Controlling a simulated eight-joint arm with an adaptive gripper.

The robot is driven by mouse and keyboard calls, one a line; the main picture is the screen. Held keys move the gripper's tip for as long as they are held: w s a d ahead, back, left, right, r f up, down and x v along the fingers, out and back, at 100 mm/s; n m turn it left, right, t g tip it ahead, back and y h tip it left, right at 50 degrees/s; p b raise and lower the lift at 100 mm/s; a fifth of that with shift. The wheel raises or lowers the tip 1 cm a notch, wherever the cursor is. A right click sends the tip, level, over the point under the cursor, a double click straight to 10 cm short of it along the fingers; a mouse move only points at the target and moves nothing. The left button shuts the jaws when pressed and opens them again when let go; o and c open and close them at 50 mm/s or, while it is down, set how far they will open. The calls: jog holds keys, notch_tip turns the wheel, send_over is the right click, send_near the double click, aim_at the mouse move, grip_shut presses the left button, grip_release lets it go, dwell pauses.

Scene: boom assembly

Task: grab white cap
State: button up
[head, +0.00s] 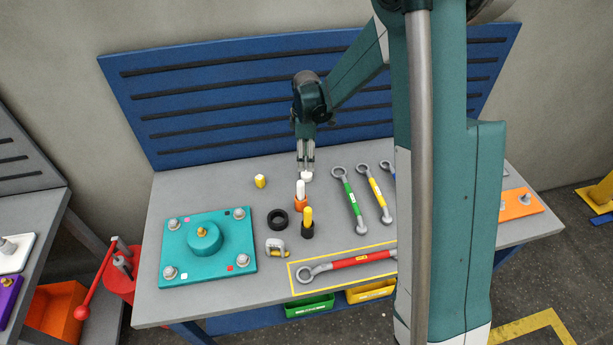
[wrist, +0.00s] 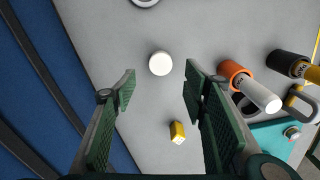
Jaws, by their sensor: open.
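The white cap (head: 307,176) stands on the grey table near the back, just below my gripper (head: 306,163). In the wrist view the white cap (wrist: 160,63) is a small round white top, seen from above. My gripper (wrist: 160,84) is open, with a green pad on each side. The cap lies a little beyond the fingertips, between their lines, and looks clear of both. Nothing is held. The exact height gap is hard to tell.
A small yellow piece (head: 260,181) is to the left. Wrenches (head: 350,200) lie right. The blue back panel (head: 220,100) rises behind.

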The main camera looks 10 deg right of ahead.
aim_at(306, 174)
jog(key=shift+f, duration=1)
jog(key=shift+f, duration=0.1)
jog(key=shift+f, duration=2.5)
jog(key=shift+c, duration=0.3)
jog(key=c, duration=0.7)
